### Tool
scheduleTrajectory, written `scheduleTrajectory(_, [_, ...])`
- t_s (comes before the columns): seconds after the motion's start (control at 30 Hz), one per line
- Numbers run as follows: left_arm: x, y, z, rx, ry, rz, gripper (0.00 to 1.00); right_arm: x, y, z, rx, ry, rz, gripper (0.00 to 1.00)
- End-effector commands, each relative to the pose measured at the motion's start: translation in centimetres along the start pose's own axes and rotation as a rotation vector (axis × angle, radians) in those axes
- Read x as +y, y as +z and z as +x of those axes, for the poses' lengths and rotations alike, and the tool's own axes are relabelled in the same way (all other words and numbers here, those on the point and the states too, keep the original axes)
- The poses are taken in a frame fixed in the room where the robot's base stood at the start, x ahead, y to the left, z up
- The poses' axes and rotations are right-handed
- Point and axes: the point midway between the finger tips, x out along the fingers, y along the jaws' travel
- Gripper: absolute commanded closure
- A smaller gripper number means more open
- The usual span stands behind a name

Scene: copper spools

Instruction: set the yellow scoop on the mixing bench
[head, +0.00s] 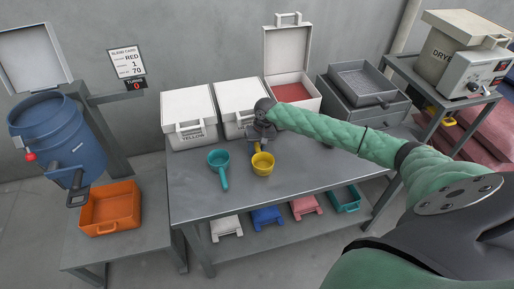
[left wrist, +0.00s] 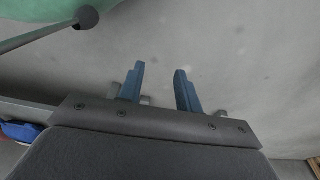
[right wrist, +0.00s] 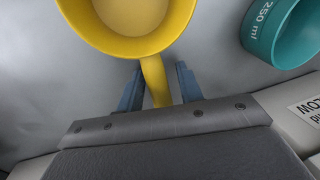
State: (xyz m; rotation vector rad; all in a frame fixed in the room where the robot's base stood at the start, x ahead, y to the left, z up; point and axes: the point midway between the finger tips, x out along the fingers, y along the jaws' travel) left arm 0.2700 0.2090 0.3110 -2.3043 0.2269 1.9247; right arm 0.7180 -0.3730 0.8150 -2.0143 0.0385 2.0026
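The yellow scoop (head: 263,165) is over the middle of the grey bench (head: 300,176), to the right of a teal scoop (head: 220,175). It looks upright and seems to rest on the bench top. My right gripper (head: 259,143) is at its handle. In the right wrist view, the scoop's handle (right wrist: 156,82) lies between the two blue fingers, which stand apart as wide as the left ones, with a gap at the right finger. My left gripper (left wrist: 160,88) is open and empty, facing a bare grey surface, and is outside the head view.
Lidded white bins (head: 188,116) and an open bin of red powder (head: 292,91) line the bench's back. A grey drawer unit (head: 362,97) stands right of them. An orange tray (head: 110,208) and a blue drum (head: 60,135) are left. The bench's front is clear.

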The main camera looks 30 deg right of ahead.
Motion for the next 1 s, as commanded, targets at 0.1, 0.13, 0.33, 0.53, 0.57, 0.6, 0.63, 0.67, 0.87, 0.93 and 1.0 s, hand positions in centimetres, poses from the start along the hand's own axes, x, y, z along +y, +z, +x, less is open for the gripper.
scheduleTrajectory(0.1, [0.0, -0.3, 0.0, 0.004, 0.0, 0.0, 0.66, 0.3, 0.0, 0.1, 0.0, 0.004, 0.003, 0.59])
scheduleTrajectory(0.13, [0.0, -0.3, 0.0, 0.004, 0.0, 0.0, 0.66, 0.3, 0.0, 0.1, 0.0, 0.004, 0.003, 0.59])
scheduleTrajectory(0.33, [0.0, -0.1, 0.1, 0.002, 0.0, 0.0, 0.66, 0.3, 0.0, 0.1, 0.0, 0.005, 0.003, 0.59])
scheduleTrajectory(0.53, [0.2, -0.2, -0.6, 0.004, 0.002, 0.0, 0.66, 0.2, 0.0, -0.7, -0.001, 0.004, 0.003, 0.59])
scheduleTrajectory(0.57, [0.2, 0.0, -0.5, 0.006, 0.002, 0.001, 0.66, 0.2, 0.0, -0.8, 0.0, 0.004, 0.003, 0.59])
scheduleTrajectory(0.6, [0.2, 0.7, 0.1, 0.0, 0.002, 0.003, 0.66, 0.1, 0.0, -1.0, 0.0, 0.004, 0.003, 0.59])
scheduleTrajectory(0.63, [0.1, 1.3, 0.5, -0.004, 0.001, 0.004, 0.66, 0.1, 0.0, -1.2, 0.0, 0.004, 0.003, 0.59])
scheduleTrajectory(0.67, [0.0, 1.6, 0.8, -0.005, 0.0, 0.005, 0.66, 0.1, 0.0, -1.4, 0.0, 0.004, 0.003, 0.59])
scheduleTrajectory(0.87, [-0.8, 3.2, 2.0, 0.007, -0.009, 0.011, 0.66, 0.1, 0.0, -2.8, 0.0, 0.003, 0.002, 0.59])
scheduleTrajectory(0.93, [-1.1, 4.0, 2.5, 0.011, -0.012, 0.014, 0.66, 0.1, 0.0, -3.3, 0.0, 0.003, 0.002, 0.59])
scheduleTrajectory(1.0, [-1.4, 4.7, 2.9, 0.015, -0.015, 0.017, 0.66, 0.1, 0.0, -3.8, 0.0, 0.003, 0.002, 0.59])
